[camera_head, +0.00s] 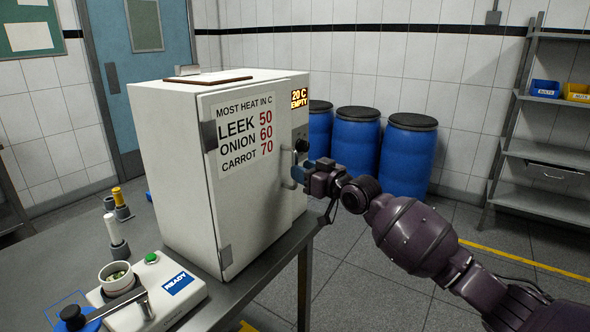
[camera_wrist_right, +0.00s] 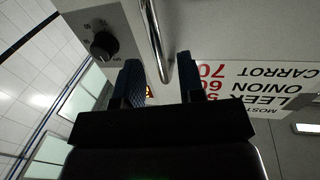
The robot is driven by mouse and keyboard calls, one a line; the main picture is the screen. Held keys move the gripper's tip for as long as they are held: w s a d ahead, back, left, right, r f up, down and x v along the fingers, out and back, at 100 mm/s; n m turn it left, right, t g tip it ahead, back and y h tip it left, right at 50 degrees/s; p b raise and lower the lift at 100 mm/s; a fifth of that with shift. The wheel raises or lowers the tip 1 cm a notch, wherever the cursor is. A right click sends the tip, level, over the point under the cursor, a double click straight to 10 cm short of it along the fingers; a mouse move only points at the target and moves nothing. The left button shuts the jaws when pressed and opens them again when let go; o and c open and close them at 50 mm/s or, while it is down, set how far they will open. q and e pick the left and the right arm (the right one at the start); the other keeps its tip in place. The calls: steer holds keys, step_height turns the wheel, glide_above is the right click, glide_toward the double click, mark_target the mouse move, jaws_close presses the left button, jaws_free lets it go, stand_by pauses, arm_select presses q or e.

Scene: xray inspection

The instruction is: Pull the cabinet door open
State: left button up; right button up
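The white cabinet (camera_head: 170,150) stands on the grey table. Its door (camera_head: 250,215) looks closed, with hinges on the left edge and a sign listing leek, onion and carrot with numbers. A metal bar handle (camera_head: 286,163) is near the door's right edge; in the wrist view the handle (camera_wrist_right: 156,40) runs down between the fingers. My right gripper (camera_head: 299,173) is at the handle; in the wrist view the right gripper (camera_wrist_right: 162,82) has its fingers apart, one on each side of the bar's end, with gaps visible. My left gripper is not in view.
A black dial (camera_wrist_right: 103,44) is on the panel beside the door. A device with a green button (camera_head: 152,258) stands on the table (camera_head: 60,250) at front left. Blue barrels (camera_head: 408,155) stand behind, and a shelf rack (camera_head: 550,150) is at right.

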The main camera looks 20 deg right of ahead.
mark_target(296, 184)
steer(key=shift+x, duration=1.6)
jaws_close()
